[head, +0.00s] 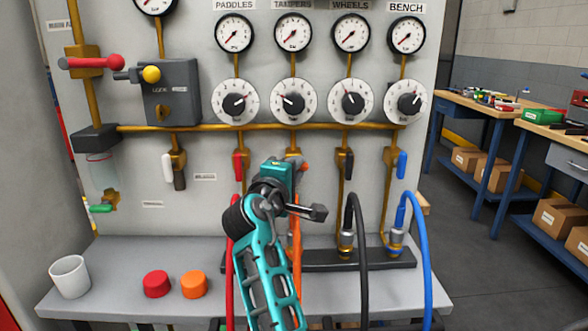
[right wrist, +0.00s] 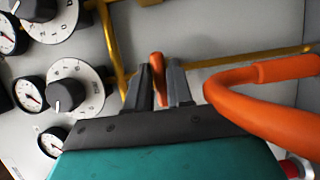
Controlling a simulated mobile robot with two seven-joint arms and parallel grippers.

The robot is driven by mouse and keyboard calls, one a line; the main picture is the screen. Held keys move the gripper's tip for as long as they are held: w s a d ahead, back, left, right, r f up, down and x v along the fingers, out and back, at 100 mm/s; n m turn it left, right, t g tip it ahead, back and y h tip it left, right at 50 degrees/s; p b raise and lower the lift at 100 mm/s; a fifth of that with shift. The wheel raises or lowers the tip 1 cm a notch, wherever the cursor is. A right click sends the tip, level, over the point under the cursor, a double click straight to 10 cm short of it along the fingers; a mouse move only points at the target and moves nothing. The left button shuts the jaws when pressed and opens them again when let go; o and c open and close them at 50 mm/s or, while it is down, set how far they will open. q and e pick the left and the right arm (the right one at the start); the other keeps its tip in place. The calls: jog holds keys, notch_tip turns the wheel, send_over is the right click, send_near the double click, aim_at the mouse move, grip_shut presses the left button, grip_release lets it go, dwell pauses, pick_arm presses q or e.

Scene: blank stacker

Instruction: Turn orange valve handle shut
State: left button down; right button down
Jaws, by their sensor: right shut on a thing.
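The orange valve handle (right wrist: 158,72) is between the two fingers of my right gripper (right wrist: 163,85) in the right wrist view, and the gripper is shut on it. In the head view a small orange tip of the handle (head: 305,167) shows just right of my right gripper (head: 292,163); the rest of the handle is hidden behind the gripper. The valve sits on the brass pipe drop below the second dial from the left. My left gripper is not in view.
An orange hose (right wrist: 250,82) curves close beside the right gripper. Red (head: 238,165), black (head: 349,163) and blue (head: 402,164) handles flank the valve. A white cup (head: 70,276), red cap (head: 157,284) and orange cap (head: 194,284) stand on the grey shelf (head: 120,262).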

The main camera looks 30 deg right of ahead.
dwell(0.3)
jog(key=c, duration=1.1)
grip_release()
